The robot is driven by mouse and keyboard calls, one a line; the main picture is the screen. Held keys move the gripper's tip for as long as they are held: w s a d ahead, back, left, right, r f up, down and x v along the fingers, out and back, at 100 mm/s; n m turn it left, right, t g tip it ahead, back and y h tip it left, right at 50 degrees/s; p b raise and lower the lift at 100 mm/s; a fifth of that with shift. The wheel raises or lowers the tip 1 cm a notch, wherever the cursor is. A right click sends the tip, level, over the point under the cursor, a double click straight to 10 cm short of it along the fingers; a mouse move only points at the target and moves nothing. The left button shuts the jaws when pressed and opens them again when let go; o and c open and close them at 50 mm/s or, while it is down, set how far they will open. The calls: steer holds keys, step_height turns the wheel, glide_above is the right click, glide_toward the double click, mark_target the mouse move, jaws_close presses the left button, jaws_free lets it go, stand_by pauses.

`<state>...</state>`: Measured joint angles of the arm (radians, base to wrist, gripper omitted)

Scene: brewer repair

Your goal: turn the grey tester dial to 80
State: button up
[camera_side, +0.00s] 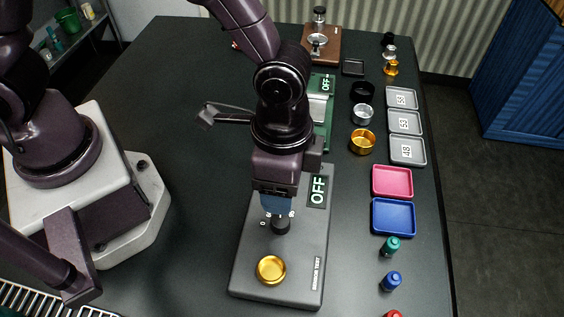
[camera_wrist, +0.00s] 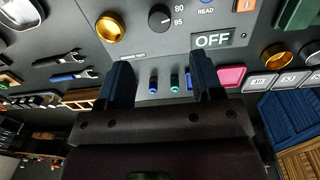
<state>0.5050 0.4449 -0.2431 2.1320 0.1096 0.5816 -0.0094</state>
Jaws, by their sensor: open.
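The dark round dial (camera_wrist: 160,18) sits on the grey tester labelled SENSOR TEST (camera_side: 250,245), with 80 and 95 printed to its right in the wrist view. I cannot tell surely where its pointer stands. In the side view the dial (camera_side: 281,225) shows just below my gripper (camera_side: 278,208), partly hidden by it. In the wrist view my gripper (camera_wrist: 160,63) is open and empty, its fingers spread wider than the dial, which lies beyond the fingertips. The tester's display (camera_side: 318,191) reads OFF.
A gold cup (camera_side: 271,269) sits on the tester near the dial. A pink tray (camera_side: 392,181) and a blue tray (camera_side: 394,217) lie to the right, with small bottles (camera_side: 391,246) below. A green device (camera_side: 327,108) stands behind. The table's left middle is mostly clear.

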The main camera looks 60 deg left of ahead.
steer(key=shift+r, duration=1.6)
steer(key=s+a+r+n+t, duration=0.2)
steer(key=a+r+n+t, duration=0.1)
steer(key=a+r, duration=0.5)
steer(key=s+a+r+n+t, duration=0.3)
steer(key=a+r+n, duration=0.3)
steer(key=a, duration=0.8)
step_height(320, 180, up, 4)
steer(key=shift+s+a+f, duration=0.15)
steer(key=shift+a+f, duration=0.05)
steer(key=shift+a, duration=0.15)
